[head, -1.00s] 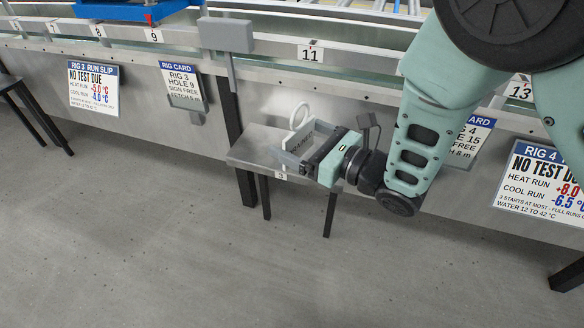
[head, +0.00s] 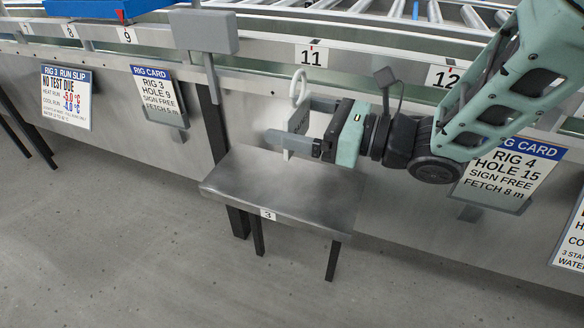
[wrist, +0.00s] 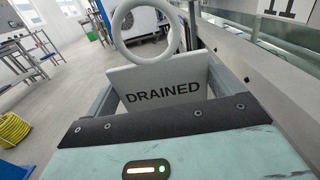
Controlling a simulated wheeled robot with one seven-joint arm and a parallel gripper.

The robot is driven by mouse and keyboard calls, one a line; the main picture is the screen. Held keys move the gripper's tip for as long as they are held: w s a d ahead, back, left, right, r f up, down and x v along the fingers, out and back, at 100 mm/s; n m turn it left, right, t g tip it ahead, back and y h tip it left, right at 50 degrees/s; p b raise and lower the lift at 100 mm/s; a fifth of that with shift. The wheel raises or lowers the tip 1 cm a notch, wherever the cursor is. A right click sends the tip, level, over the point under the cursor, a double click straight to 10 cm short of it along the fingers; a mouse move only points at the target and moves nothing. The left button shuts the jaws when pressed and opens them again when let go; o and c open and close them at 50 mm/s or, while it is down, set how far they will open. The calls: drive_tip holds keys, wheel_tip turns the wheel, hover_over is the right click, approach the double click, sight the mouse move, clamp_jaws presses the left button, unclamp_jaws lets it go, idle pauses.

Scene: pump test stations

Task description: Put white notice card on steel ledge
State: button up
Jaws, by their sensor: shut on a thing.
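The white notice card (head: 298,119) has a white ring on top and hangs upright between the fingers of my gripper (head: 291,120). In the wrist view the card (wrist: 160,88) reads "DRAINED", and a finger stands at each side of it. My gripper is shut on the card. The steel ledge (head: 285,195) is a small grey shelf on dark legs, marked 3. The card and fingers are over its back part and look raised above its top. The exact gap below the card cannot be told.
The bench wall with its rail (head: 270,55) runs behind the ledge. A grey box on a post (head: 204,32) stands left of my gripper. Rig cards hang at left (head: 158,97) and right (head: 507,172). The ledge top looks bare, and the floor in front is clear.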

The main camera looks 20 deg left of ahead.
drive_tip(key=shift+w+f, duration=0.15)
drive_tip(key=shift+f, duration=0.25)
wheel_tip(320, 180, down, 9)
drive_tip(key=b, duration=0.4)
drive_tip(key=shift+b, duration=0.4)
drive_tip(key=shift+f, duration=0.15)
drive_tip(key=o, duration=0.6)
drive_tip(key=shift+o, duration=0.6)
drive_tip(key=d+p, duration=0.1)
drive_tip(key=d, duration=0.3)
drive_tip(key=d+p, duration=0.1)
drive_tip(key=d, duration=0.3)
drive_tip(key=s+d+p, duration=0.1)
drive_tip(key=d, duration=0.3)
